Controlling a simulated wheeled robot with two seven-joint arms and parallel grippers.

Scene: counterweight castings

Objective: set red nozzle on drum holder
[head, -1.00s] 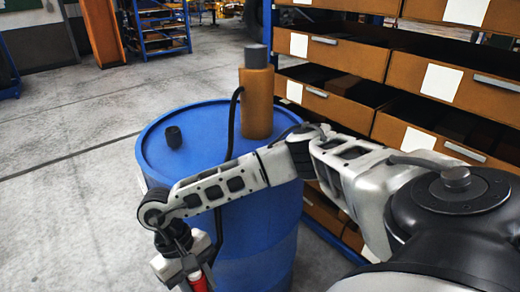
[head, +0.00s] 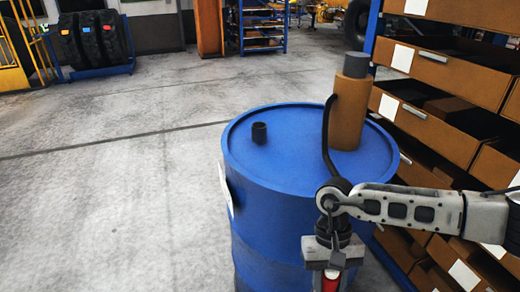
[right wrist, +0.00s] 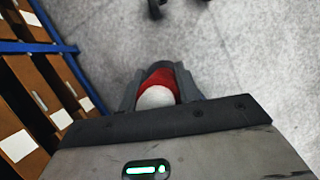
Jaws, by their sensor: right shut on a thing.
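The red nozzle (head: 330,283) hangs below my right gripper (head: 330,270), in front of the blue drum, and is cut off by the bottom edge of the head view. In the right wrist view the red nozzle (right wrist: 160,76), with a rounded white end, sits between the two dark fingers of my right gripper (right wrist: 158,88), which is shut on it. The blue drum (head: 290,190) stands upright. A short black cup-like holder (head: 259,133) stands on its lid at the left. My left gripper is not in view.
An orange cylinder with a grey cap (head: 350,110) stands on the drum's lid at the right, with a black hose (head: 326,140) beside it. Shelves of orange bins (head: 430,125) rise close on the right. The floor left of the drum is clear.

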